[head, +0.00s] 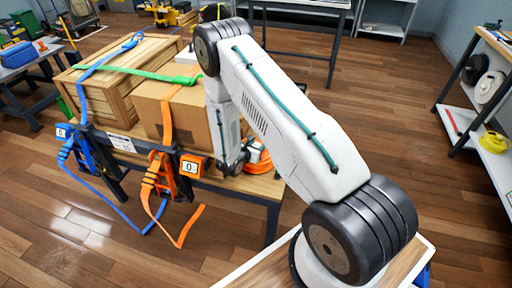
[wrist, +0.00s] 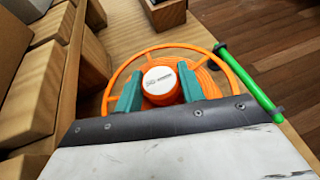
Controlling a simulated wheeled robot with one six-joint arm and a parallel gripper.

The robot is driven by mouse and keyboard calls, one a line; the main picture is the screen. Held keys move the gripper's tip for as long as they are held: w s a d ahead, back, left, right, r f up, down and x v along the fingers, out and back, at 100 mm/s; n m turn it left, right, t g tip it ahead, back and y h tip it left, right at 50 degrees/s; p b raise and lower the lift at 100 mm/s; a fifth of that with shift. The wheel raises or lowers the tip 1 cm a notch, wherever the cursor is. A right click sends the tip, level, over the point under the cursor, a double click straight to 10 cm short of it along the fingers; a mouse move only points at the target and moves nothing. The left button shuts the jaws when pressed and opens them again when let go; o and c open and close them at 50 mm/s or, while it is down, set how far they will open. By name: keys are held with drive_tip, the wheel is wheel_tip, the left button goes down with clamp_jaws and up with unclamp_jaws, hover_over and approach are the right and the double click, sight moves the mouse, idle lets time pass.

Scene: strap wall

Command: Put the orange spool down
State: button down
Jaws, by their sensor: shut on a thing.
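The orange spool (wrist: 159,83) shows in the wrist view as an orange ring with spokes and a hub with a white top. My gripper (wrist: 158,90) is shut on the hub, with one teal finger on each side of it. In the head view the spool (head: 258,160) is partly hidden behind my arm, low over the right end of the table (head: 255,188). I cannot tell whether the spool touches the table top.
A cardboard box (head: 178,112) and a wooden crate (head: 125,75) stand left of the spool, with straps over them. Blue and orange ratchets (head: 160,175) hang at the table's front edge. In the wrist view a green rod (wrist: 248,80) lies right of the spool, close to it.

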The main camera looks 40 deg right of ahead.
drive_tip(key=shift+f, duration=0.15)
drive_tip(key=c, duration=0.9)
unclamp_jaws()
drive_tip(key=shift+f, duration=0.1)
drive_tip(key=shift+o, duration=0.2)
